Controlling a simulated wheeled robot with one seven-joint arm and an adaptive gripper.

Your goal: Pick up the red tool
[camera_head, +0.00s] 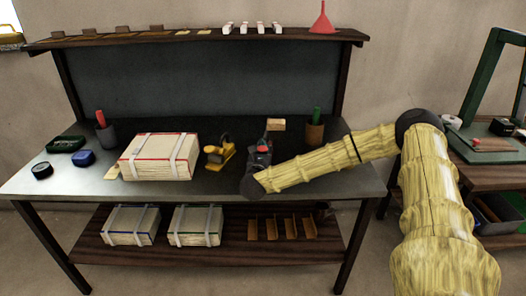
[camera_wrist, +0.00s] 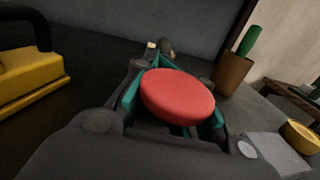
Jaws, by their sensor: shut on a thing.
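My gripper (camera_wrist: 178,100) is shut on a red rounded piece (camera_wrist: 178,97), which I take as the red tool. Teal finger pads lie on both sides of it in the wrist view. In the head view my gripper (camera_head: 260,155) is over the right half of the workbench, just right of a yellow tool (camera_head: 218,154), with a bit of red (camera_head: 263,147) showing at it. The lower part of the red piece is hidden by the gripper. I cannot tell whether it touches the bench top.
A brown cup with a green-handled item (camera_head: 315,131) stands behind and right of my gripper. A small wooden block (camera_head: 276,124) is behind it. A strapped paper stack (camera_head: 157,157) lies left of the yellow tool (camera_wrist: 25,78). The bench's front edge (camera_head: 200,198) is close by.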

